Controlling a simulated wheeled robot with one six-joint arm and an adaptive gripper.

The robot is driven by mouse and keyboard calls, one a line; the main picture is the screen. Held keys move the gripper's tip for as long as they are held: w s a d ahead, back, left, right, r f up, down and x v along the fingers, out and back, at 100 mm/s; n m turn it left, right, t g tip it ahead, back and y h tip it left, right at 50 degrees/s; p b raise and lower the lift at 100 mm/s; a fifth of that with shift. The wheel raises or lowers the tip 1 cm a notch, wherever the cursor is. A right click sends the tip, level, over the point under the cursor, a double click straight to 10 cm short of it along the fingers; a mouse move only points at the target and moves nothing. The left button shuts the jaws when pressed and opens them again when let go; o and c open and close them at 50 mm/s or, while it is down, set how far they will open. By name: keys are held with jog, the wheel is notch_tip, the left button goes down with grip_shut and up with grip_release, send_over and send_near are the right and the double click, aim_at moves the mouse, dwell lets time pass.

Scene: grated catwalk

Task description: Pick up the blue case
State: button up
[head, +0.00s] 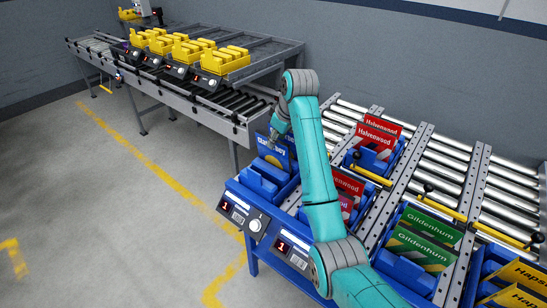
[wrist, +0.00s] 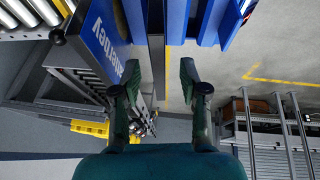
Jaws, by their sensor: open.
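A flat blue case (head: 271,153) with pale lettering stands tilted in a blue holder (head: 262,184) at the left end of the roller rack in the head view. My arm partly covers that area. In the wrist view, a blue panel with white lettering (wrist: 108,42), apparently the case, slants at the upper left. My gripper (wrist: 157,76) is open, with its two dark green fingers apart and nothing held between them. The lettered panel lies beyond and left of the fingers. In the head view the gripper (head: 276,132) is small, close to the case's top.
Red cases (head: 378,134), green cases (head: 424,240) and yellow cases (head: 521,277) stand in other blue holders to the right. Yellow bars with black knobs (head: 372,176) cross the rollers. A conveyor with yellow bins (head: 225,58) stands behind left. The floor at left is clear.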

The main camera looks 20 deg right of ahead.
send_over(273, 161)
jog(key=shift+f, duration=3.15)
jog(key=shift+f, duration=0.25)
grip_shut()
